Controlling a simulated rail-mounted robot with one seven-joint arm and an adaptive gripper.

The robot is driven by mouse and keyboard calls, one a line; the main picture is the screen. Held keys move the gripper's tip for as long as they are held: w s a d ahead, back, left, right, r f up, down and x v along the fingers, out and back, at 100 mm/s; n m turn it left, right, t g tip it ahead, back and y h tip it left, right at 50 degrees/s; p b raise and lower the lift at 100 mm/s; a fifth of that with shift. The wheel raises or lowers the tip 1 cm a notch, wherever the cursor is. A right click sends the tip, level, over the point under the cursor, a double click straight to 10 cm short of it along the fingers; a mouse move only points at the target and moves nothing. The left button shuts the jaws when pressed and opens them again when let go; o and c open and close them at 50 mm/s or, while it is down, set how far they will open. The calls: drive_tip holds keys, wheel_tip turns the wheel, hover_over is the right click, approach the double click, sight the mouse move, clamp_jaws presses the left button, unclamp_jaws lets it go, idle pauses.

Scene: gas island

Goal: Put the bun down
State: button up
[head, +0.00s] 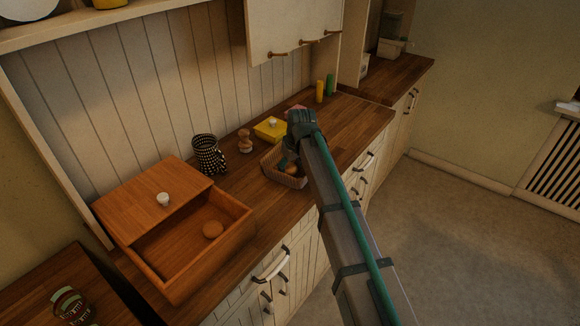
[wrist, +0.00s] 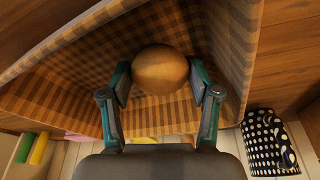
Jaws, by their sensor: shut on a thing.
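My gripper (wrist: 160,98) is shut on a round brown bun (wrist: 160,70), which sits between the two fingertips in the wrist view. The bun is inside or just above the checked woven basket (wrist: 60,95); I cannot tell whether it touches the bottom. In the head view my gripper (head: 291,158) points down into the basket (head: 286,181) on the wooden counter, and my arm hides part of it.
A black-and-white dotted mug (head: 208,155) and a small wooden figure-like object (head: 245,141) stand left of the basket. A yellow box (head: 270,129) is behind it. Yellow (head: 320,91) and green (head: 330,84) cylinders stand farther back. The counter right of the basket is mostly clear.

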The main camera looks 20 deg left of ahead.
drive_tip(key=shift+f, duration=0.15)
drive_tip(key=o, duration=1.2)
drive_tip(key=shift+c, duration=0.2)
drive_tip(key=b+v, duration=0.2)
drive_tip(key=v, duration=1)
drive_tip(key=shift+w+r, duration=0.1)
drive_tip(key=shift+r, duration=0.15)
